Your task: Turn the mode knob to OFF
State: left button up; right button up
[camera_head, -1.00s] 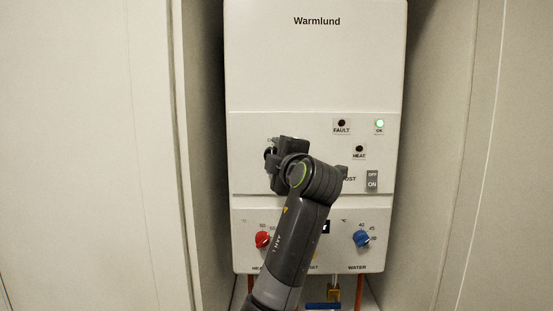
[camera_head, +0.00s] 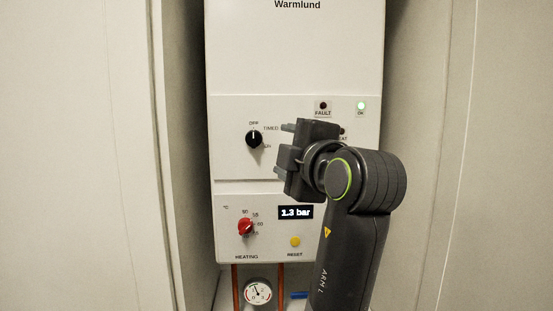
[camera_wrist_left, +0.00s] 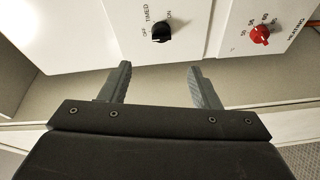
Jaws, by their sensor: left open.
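The mode knob (camera_head: 254,139) is a round black knob on the white boiler panel. It has OFF printed above it, TIMED to the upper right and ON to the lower right. Its white mark appears to point up at OFF. My left gripper (camera_head: 284,149) is open and empty, to the right of the knob and apart from it. In the left wrist view the knob (camera_wrist_left: 161,33) lies beyond the gap between the two spread fingertips (camera_wrist_left: 160,68), touching neither. My right gripper is not in view.
Below are a red heating knob (camera_head: 245,227), a display (camera_head: 296,212) reading 1.3 bar and a yellow reset button (camera_head: 295,241). A gauge (camera_head: 258,292) and copper pipes hang under the boiler (camera_head: 295,60). Cabinet walls flank it. The OK lamp (camera_head: 361,105) is green.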

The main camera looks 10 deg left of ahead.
pick_arm(q)
jog(key=shift+b+v, duration=0.85)
jog(key=shift+v, duration=0.1)
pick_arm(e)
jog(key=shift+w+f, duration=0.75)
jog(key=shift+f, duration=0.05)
pick_arm(q)
jog(key=shift+f, duration=0.1)
